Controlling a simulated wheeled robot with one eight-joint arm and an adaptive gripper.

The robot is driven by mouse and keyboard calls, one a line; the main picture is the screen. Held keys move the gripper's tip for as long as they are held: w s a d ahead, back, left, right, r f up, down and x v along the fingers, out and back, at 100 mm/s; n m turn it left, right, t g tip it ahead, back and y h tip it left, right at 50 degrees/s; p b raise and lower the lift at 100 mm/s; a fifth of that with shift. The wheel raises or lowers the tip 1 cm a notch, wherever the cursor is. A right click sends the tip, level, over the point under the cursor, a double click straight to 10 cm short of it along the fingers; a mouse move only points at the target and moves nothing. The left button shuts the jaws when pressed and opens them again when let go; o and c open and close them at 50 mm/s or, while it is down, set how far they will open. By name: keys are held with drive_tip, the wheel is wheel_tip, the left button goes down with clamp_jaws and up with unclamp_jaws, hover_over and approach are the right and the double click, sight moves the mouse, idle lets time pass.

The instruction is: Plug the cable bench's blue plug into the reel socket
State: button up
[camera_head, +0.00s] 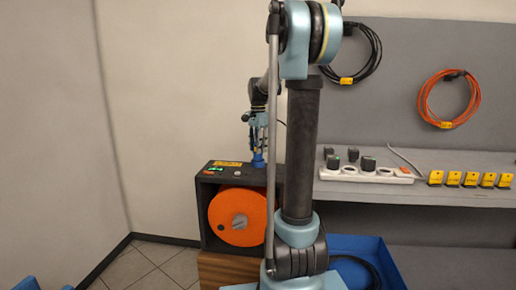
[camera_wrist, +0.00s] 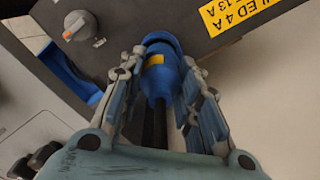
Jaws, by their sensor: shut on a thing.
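The blue plug (camera_wrist: 158,78) has a yellow mark and a dark cable running back from it. My gripper (camera_wrist: 165,92) is shut on the plug, with one finger on each side. In the head view my gripper (camera_head: 258,138) is over the top of the reel, and the plug (camera_head: 258,161) points down at the reel's top face. The cable reel is a dark box (camera_head: 207,215) with an orange drum (camera_head: 238,217). A blue round collar (camera_wrist: 160,38) is at the plug's front end. I cannot tell whether it is the socket or how deep the plug sits.
My own arm hides part of the reel's right side. A shelf to the right holds a white power strip (camera_head: 345,172) with black adapters and several yellow blocks (camera_head: 470,179). A blue bin (camera_head: 350,243) stands below. Black and orange (camera_head: 449,98) cables hang on the panel.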

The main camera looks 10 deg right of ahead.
drive_tip(key=shift+f, duration=1.4)
idle(0.4)
drive_tip(key=o, duration=1.2)
drive_tip(key=o, duration=0.6)
drive_tip(key=shift+r, duration=4.5)
